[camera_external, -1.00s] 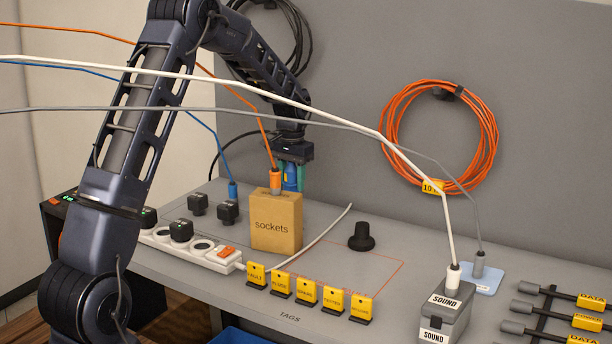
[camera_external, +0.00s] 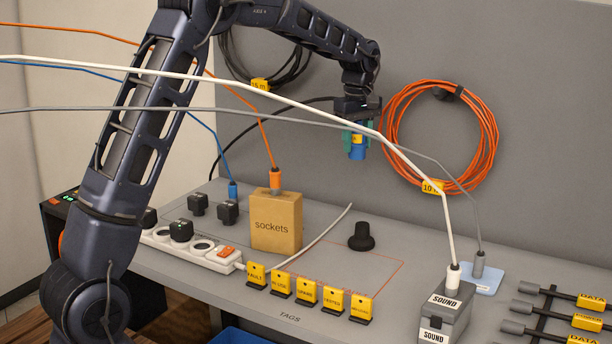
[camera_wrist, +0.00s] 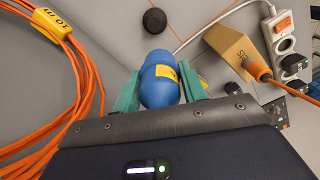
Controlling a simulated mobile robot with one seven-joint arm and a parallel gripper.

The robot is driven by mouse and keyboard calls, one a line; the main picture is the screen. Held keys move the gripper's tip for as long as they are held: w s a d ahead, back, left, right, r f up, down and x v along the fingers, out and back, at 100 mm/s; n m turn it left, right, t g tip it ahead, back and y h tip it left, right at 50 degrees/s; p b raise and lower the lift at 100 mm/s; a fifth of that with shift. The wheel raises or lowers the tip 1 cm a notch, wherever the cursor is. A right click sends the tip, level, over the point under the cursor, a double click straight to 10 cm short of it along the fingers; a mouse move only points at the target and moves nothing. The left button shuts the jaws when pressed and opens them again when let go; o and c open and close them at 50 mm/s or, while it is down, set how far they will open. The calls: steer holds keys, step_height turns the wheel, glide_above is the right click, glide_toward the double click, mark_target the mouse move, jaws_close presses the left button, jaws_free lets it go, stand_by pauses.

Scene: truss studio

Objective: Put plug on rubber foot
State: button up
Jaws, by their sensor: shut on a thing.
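My gripper (camera_external: 357,145) is shut on a blue plug (camera_external: 357,153) with a yellow label and holds it high above the bench. In the wrist view the plug (camera_wrist: 158,79) sits between my two green fingers (camera_wrist: 160,88). The rubber foot (camera_external: 362,237), a black round knob with a wider base, stands on the bench well below the plug. It also shows in the wrist view (camera_wrist: 154,20), beyond the plug and apart from it. Its top is bare.
A tan "sockets" box (camera_external: 276,222) with an orange cable plug on top stands left of the foot. Yellow tags (camera_external: 307,292) line the front. A grey SOUND box (camera_external: 445,310) stands right. An orange cable coil (camera_external: 386,140) hangs on the wall. White and grey cables cross the external view.

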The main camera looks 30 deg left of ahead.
steer(key=d+r+n, duration=0.2)
steer(key=shift+s+d+r, duration=0.15)
steer(key=shift+r, duration=0.15)
glide_above(362, 224)
steer(key=shift+n, duration=0.3)
step_height(362, 224, down, 20)
steer(key=shift+r, duration=0.15)
steer(key=shift+f, duration=0.2)
steer(key=o, duration=1.1)
steer(key=shift+c, duration=0.2)
steer(key=shift+r, duration=0.1)
